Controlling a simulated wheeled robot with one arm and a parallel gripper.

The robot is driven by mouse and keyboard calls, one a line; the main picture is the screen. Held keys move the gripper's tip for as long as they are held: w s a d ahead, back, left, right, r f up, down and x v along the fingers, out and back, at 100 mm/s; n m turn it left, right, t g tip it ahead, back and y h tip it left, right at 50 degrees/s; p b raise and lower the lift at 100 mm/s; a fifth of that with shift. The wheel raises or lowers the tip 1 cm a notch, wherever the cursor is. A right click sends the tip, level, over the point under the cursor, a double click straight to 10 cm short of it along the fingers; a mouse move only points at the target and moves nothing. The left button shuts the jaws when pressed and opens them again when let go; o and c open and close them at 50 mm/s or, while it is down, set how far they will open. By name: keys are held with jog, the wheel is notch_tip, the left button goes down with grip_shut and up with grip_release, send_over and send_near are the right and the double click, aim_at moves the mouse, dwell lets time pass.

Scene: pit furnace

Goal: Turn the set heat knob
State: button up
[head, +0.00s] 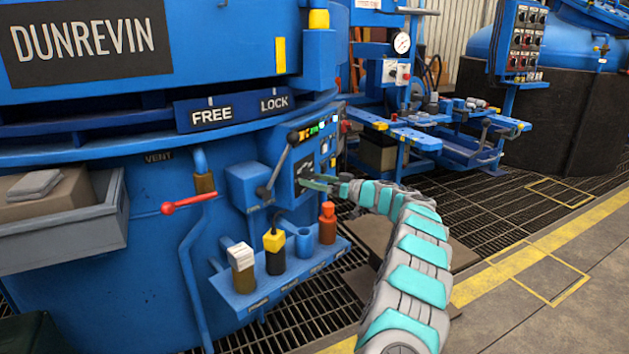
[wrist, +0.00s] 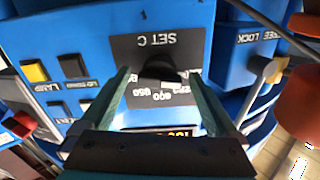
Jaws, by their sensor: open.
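The set heat knob (wrist: 158,68) is a dark knob on a black plate (wrist: 190,48) marked "SET C", which appears upside down in the wrist view. Scale numbers show on the plate below the knob. My gripper (wrist: 158,74) is open, with one finger on each side of the knob in the picture. Gaps show between the knob and both fingers; I cannot tell how far the tips are from the plate. In the head view my gripper (head: 318,181) is at the front of the blue control panel (head: 288,178), and the knob is too small to make out.
Below is a blue shelf (head: 262,292) with white, yellow and red-topped holders. A yellow button (wrist: 35,70) and a lit display (wrist: 175,132) are near the knob. Open grating floor lies to the right.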

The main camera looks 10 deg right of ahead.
jog(key=shift+w+a, duration=0.15)
jog(key=c, duration=1.4)
